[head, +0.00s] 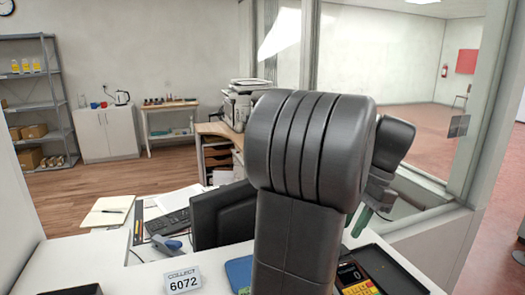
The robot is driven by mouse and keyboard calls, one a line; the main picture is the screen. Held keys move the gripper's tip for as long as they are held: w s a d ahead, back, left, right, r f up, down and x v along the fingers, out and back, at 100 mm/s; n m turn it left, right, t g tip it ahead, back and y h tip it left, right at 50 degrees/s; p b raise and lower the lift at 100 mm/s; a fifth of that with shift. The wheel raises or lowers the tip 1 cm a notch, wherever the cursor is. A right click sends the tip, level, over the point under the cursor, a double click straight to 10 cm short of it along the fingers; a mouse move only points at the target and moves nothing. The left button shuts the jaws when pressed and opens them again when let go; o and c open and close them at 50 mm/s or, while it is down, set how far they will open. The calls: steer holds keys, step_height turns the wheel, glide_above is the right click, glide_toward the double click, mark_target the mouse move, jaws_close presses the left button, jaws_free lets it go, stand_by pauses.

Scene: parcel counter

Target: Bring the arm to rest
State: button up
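My arm stands large in the middle of the head view, a dark grey rounded link rising over the counter (140,275). Its farther part bends down behind this link on the right. My gripper (368,212) shows only in part there, low near the counter's right end. A green part shows at its lower end; I cannot tell whether it is a fingertip or a held thing. The near link hides much of this area, so the fingers' opening is not clear.
On the counter are a sign reading 6072 (183,281), a blue pad (240,272), a card terminal (358,280) and a dark tray (395,272). Beyond stand a monitor (222,215), keyboard (170,222) and scanner (168,244). A glass partition's ledge (425,225) borders the right.

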steer(key=shift+s+d+f+t, duration=0.1)
steer(key=shift+s+f+t, duration=0.2)
steer(key=shift+s, duration=0.2)
